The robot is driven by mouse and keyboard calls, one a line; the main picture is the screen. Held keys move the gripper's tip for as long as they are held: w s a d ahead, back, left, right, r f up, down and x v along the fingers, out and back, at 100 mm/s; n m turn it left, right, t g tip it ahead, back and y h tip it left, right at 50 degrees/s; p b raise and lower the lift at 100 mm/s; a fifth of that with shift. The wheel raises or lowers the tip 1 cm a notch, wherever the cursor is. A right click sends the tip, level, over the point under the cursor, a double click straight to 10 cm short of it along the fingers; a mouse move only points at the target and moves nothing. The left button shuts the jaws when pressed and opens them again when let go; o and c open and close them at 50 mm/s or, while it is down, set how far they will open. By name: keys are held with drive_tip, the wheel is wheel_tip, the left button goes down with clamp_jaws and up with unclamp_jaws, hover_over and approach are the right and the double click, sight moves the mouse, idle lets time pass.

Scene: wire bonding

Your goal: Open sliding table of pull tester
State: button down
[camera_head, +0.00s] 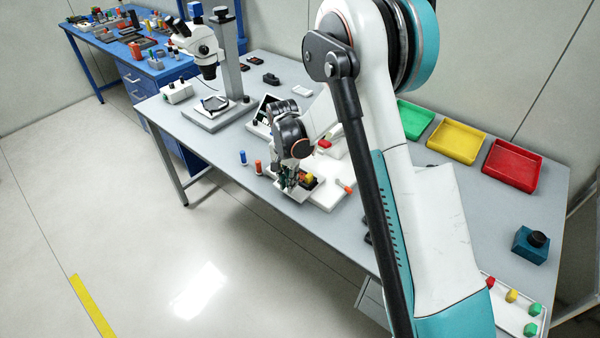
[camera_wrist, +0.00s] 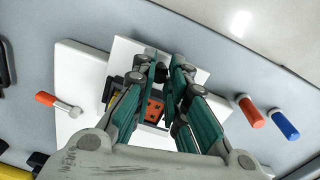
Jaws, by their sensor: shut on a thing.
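The pull tester is a white machine on the grey bench; its white base (camera_head: 331,196) shows in the head view and also in the wrist view (camera_wrist: 85,75). Its white sliding table (camera_wrist: 128,50) sticks out past the base toward the bench's front edge and carries an orange and dark block (camera_wrist: 153,109). My gripper (camera_head: 288,187) is at the front end of the sliding table. In the wrist view my gripper (camera_wrist: 163,73) has its fingers close together on a small dark handle, mostly hidden between the fingertips. My arm hides part of the tester in the head view.
An orange-handled lever (camera_wrist: 52,101) is at the tester's side. Orange (camera_wrist: 252,112) and blue (camera_wrist: 284,124) bottles stand close by. A microscope (camera_head: 205,55) stands at the left; green, yellow (camera_head: 457,139) and red (camera_head: 512,164) trays lie at the right. The floor in front is clear.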

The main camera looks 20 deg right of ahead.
drive_tip(key=shift+s+a, duration=0.4)
drive_tip(key=shift+a, duration=0.2)
drive_tip(key=c, duration=1.6)
unclamp_jaws()
drive_tip(key=shift+o, duration=0.2)
wheel_tip(320, 180, up, 12)
drive_tip(key=shift+w+a, duration=0.15)
drive_tip(key=shift+w, duration=0.05)
